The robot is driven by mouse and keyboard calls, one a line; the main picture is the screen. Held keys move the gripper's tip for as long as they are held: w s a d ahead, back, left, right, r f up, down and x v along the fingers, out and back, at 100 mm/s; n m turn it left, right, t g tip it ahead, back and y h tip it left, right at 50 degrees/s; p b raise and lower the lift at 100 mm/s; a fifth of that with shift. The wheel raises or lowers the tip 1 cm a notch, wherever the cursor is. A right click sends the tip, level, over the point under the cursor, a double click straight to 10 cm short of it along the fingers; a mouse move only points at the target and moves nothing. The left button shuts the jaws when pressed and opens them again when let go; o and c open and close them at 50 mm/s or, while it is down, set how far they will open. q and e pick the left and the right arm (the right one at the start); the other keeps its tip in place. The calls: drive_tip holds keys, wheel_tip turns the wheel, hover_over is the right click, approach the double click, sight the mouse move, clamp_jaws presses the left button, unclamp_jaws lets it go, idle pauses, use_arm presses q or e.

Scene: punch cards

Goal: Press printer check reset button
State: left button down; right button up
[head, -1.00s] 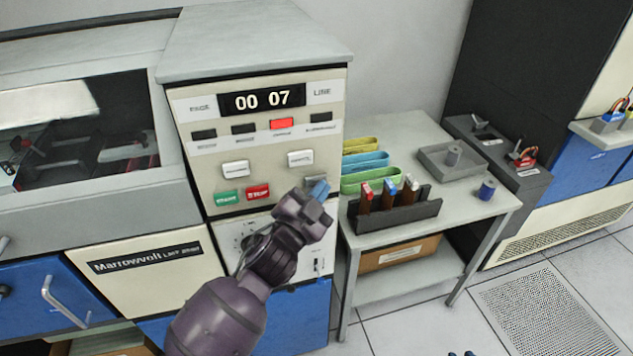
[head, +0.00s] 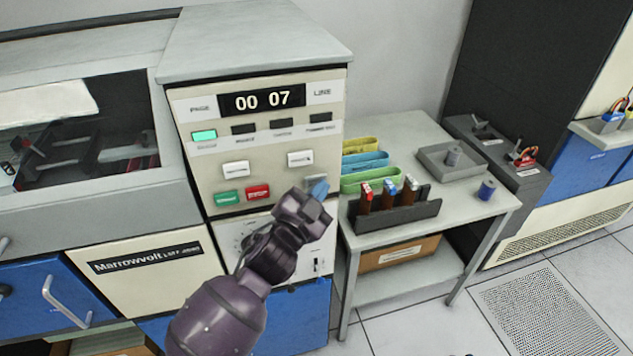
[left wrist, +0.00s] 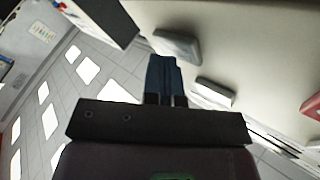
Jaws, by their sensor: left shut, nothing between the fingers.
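The printer control panel (head: 215,176) is cream, with a display reading 00 07. Below the display is a row of lamps; the leftmost lamp (head: 204,135) is lit green and the others are dark. Below them are two pale buttons, a left one (head: 236,169) and a right one (head: 300,158), then a green button (head: 227,198) and a red button (head: 258,192). My left gripper (head: 318,188) is shut and empty, its blue fingertips at a grey button (head: 313,180) at the panel's lower right. In the left wrist view the fingers (left wrist: 163,75) are close to the panel; I cannot tell whether they touch the button.
To the right stands a grey side table (head: 410,140) with coloured bands, a dark rack (head: 400,218) of small brushes or tubes, a tray (head: 455,160) and a blue spool (head: 487,190).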

use_arm(q)
drive_tip(key=shift+s+d, duration=0.2)
drive_tip(key=shift+s, duration=0.45)
use_arm(e)
drive_tip(key=shift+w+a+r, duration=0.1)
drive_tip(key=shift+w+r, duration=0.45)
use_arm(q)
drive_tip(key=shift+s+d+p, duration=0.2)
drive_tip(key=shift+s+d, duration=0.05)
drive_tip(key=shift+s, duration=0.55)
drive_tip(key=shift+s+d+p, duration=0.2)
drive_tip(key=shift+s+d, duration=0.05)
drive_tip(key=shift+s, duration=0.55)
drive_tip(key=shift+s+d+p, duration=0.2)
drive_tip(key=shift+s+d, duration=0.05)
drive_tip(key=shift+s, duration=0.55)
use_arm(e)
drive_tip(key=shift+r, duration=0.4)
drive_tip(key=shift+s, duration=0.1)
